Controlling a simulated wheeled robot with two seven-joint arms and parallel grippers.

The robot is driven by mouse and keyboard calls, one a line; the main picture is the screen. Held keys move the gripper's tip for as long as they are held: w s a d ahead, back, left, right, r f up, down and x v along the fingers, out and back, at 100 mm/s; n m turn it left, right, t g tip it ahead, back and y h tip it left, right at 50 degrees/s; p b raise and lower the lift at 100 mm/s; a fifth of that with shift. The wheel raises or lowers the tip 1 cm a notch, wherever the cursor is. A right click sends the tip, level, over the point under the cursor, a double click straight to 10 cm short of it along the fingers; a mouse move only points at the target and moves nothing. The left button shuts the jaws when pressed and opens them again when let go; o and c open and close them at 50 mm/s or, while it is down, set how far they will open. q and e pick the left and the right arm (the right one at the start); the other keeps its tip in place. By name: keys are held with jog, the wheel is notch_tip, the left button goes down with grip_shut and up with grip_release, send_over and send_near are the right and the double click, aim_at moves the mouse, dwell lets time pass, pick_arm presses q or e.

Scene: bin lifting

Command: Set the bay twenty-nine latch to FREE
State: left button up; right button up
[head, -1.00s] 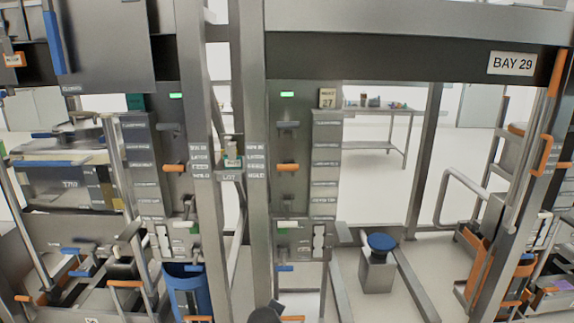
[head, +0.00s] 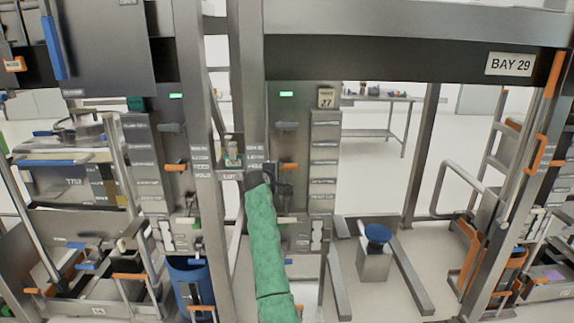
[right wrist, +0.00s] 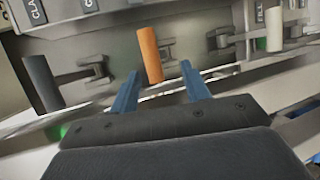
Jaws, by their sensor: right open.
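The BAY 29 sign (head: 510,64) is on the dark beam at upper right. Left of that bay's opening is a panel (head: 287,125) with a grey handle (head: 288,126), an orange handle (head: 290,166) and a whitish handle (head: 287,220) one below another. My right gripper (head: 270,182), on a green-sleeved arm, is at the panel's left edge, close to the orange handle. In the right wrist view its blue fingers (right wrist: 159,68) are open, with the orange handle (right wrist: 150,54) ahead, roughly between the tips; contact cannot be told. My left gripper is out of view.
A similar panel (head: 172,130) with its own orange handle stands left of the steel posts. In the right wrist view, the grey handle (right wrist: 43,83) and the whitish handle (right wrist: 273,29) flank the orange one. A blue-topped stand (head: 375,262) is on the floor at right.

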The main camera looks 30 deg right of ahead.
aim_at(285, 167)
jog(key=shift+w+d+r+p, duration=0.35)
jog(key=shift+w+d+r, duration=0.2)
jog(key=shift+d, duration=0.1)
jog(key=p+x, duration=0.2)
jog(key=x, duration=0.3)
jog(key=shift+w+d+f, duration=0.1)
jog(key=shift+w+d, duration=0.15)
jog(key=shift+w, duration=0.05)
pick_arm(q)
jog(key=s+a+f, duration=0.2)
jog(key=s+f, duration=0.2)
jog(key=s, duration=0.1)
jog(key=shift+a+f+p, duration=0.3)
pick_arm(e)
jog(key=shift+w+d+f, duration=0.25)
jog(key=shift+d, duration=0.15)
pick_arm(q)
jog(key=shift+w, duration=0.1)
pick_arm(e)
grip_shut()
